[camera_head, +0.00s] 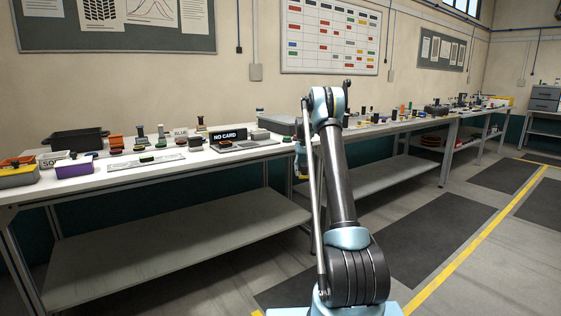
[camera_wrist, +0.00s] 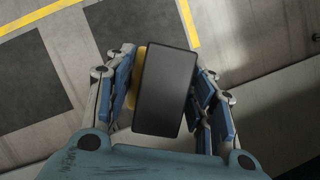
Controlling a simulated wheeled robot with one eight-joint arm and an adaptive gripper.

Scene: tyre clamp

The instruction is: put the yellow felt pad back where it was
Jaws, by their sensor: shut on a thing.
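In the wrist view my gripper (camera_wrist: 164,97) is shut on a dark-faced rectangular block (camera_wrist: 165,92). I cannot tell whether this yellow is the felt pad or part of the same block. The blue finger pads press from left and right, and the block is over the floor in this view. In the head view my arm reaches up in front of the benches, and the gripper is mostly hidden behind it. I cannot make out a separate yellow felt pad on the benches.
A white bench (camera_head: 120,180) holds a black tray (camera_head: 76,139), a purple-fronted box (camera_head: 75,167), a grey-and-yellow box (camera_head: 18,176), a "NO CARD" sign (camera_head: 229,135) and several small items. A second bench (camera_head: 400,126) runs to the right. Grey floor with dark mats (camera_head: 430,225) is clear.

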